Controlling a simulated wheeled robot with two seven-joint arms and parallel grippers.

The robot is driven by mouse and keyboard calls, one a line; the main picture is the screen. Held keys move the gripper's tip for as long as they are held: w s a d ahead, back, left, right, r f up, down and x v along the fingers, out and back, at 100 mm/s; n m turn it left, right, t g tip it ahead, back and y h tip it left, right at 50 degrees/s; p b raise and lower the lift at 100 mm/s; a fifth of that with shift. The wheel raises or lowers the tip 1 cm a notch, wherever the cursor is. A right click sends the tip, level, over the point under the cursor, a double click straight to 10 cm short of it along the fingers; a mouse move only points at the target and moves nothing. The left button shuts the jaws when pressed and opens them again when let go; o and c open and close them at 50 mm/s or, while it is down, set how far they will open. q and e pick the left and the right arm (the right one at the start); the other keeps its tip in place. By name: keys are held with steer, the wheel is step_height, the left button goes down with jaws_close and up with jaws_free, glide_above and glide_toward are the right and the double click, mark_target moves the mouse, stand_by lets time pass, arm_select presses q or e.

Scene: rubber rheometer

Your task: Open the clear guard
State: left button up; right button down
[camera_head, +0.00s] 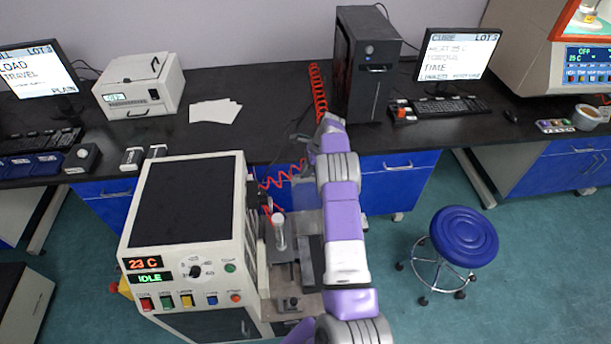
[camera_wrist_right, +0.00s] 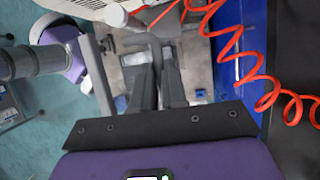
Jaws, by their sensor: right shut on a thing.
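The rheometer (camera_head: 185,215) is a cream cabinet with a black top. Its work area is on its right side, around an upright pale cylinder (camera_head: 279,230), which also seems to show at the top of the right wrist view (camera_wrist_right: 117,16). I cannot clearly make out the clear guard's panel. In the right wrist view, my right gripper's dark fingers (camera_wrist_right: 160,78) are closed about a slim dark bar, apparently the guard's handle (camera_wrist_right: 157,52). In the head view, my right forearm crosses the machine's right side and mostly hides this gripper. My left gripper is not in view.
A red coiled hose (camera_head: 282,177) runs behind the work area, close to my right gripper in the wrist view (camera_wrist_right: 240,58). The black bench (camera_head: 260,110) with a computer tower (camera_head: 366,70) stands behind. A blue stool (camera_head: 464,236) stands on open floor at the right.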

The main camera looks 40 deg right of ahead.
steer(key=shift+s+f, duration=0.25)
steer(key=shift+f, duration=0.25)
steer(key=c, duration=1.6)
jaws_free()
steer(key=o, duration=0.4)
steer(key=shift+w+d+f, duration=0.1)
steer(key=shift+w+d, duration=0.05)
steer(key=shift+d, duration=0.05)
steer(key=shift+o, duration=0.2)
steer(key=shift+a+r, duration=0.1)
steer(key=shift+r, duration=0.2)
steer(key=v, duration=0.7)
steer(key=shift+r, duration=0.15)
